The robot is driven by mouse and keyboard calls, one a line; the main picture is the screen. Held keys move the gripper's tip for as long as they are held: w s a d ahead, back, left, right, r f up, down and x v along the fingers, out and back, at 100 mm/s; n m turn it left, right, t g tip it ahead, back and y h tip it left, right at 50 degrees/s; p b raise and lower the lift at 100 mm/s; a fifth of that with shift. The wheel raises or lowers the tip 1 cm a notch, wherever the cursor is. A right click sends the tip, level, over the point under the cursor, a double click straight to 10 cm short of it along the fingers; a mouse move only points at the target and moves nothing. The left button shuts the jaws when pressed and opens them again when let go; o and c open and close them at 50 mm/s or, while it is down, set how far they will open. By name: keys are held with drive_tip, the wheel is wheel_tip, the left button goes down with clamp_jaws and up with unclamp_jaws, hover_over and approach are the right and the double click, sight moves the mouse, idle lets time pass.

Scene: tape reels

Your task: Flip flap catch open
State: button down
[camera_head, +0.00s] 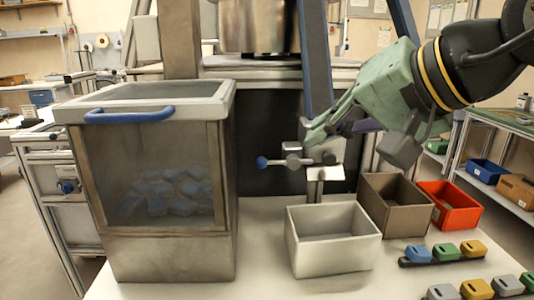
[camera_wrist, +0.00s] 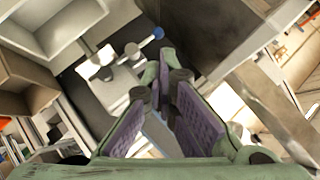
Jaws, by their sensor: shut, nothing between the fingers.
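A small metal catch fixture (camera_head: 295,160) stands on a post behind the pale open box. Its short lever ends in a blue ball knob (camera_head: 262,162) that points left. My gripper (camera_head: 312,136) reaches in from the upper right, its fingertips close to the upright part of the fixture. Whether they touch it is unclear. In the wrist view my gripper (camera_wrist: 163,75) is shut and empty. The catch fixture (camera_wrist: 118,62) lies beyond the fingers, with the blue knob (camera_wrist: 157,33) just past the tips. No separate flap can be made out for sure.
A large bin (camera_head: 165,255) with a clear front, blue handle (camera_head: 130,114) and blue pieces inside stands at left. A pale box (camera_head: 330,255), a brown box (camera_head: 395,212) and an orange box (camera_head: 452,210) stand at right. Coloured blocks (camera_head: 445,252) sit on racks in front.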

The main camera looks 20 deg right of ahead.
sight(263, 162)
drive_tip(key=p+x, duration=0.3)
drive_tip(key=x, duration=1.1)
drive_tip(key=shift+w, duration=0.1)
drive_tip(key=shift+d+f, duration=0.1)
drive_tip(key=shift+h, duration=0.3)
